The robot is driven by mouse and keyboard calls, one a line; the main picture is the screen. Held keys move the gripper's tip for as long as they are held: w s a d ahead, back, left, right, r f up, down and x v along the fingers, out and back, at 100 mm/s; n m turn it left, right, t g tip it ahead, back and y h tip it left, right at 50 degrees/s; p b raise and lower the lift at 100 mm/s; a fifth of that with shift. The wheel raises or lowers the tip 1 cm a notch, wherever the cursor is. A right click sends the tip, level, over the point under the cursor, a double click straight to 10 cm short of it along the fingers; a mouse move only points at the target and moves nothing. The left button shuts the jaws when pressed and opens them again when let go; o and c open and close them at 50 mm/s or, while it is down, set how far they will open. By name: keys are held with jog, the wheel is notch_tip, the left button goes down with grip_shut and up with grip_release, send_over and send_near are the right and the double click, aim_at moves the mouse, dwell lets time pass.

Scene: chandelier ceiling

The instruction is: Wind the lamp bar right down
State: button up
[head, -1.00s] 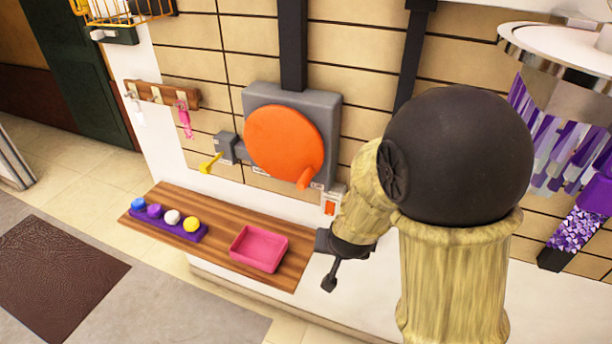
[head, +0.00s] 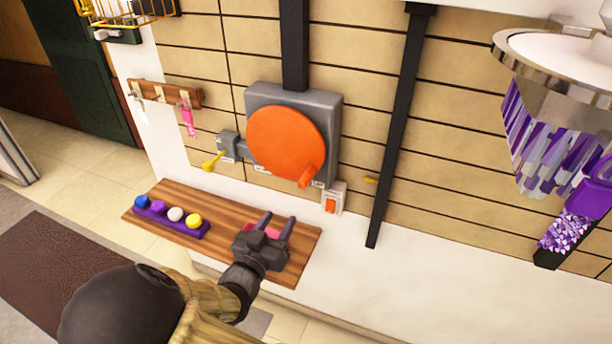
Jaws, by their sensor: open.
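A large orange disc (head: 285,143) is mounted on a grey wall box (head: 262,98), with an orange handle knob (head: 306,177) at its lower right. A yellow-ended lever (head: 212,161) sticks out from a small grey block left of the box. My gripper (head: 276,225) is open and empty, over the pink tray on the wooden shelf, below the disc and apart from it. Its two fingers point up toward the wall. A crystal chandelier with a chrome rim (head: 555,62) hangs at the upper right. I cannot tell which part is the lamp bar.
The wooden shelf (head: 150,222) holds a purple holder (head: 165,220) with several coloured knobs and a pink tray (head: 266,232), mostly hidden by my gripper. A dark sloping bar (head: 398,130) and a hook rack (head: 150,94) are on the wall.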

aim_at(307, 174)
jog(key=shift+w+d+f, duration=0.1)
jog(key=shift+w, duration=0.1)
jog(key=p+x, duration=0.6)
jog(key=x, duration=1.1)
jog(key=shift+w+d, duration=0.1)
jog(key=shift+w, duration=0.1)
grip_shut()
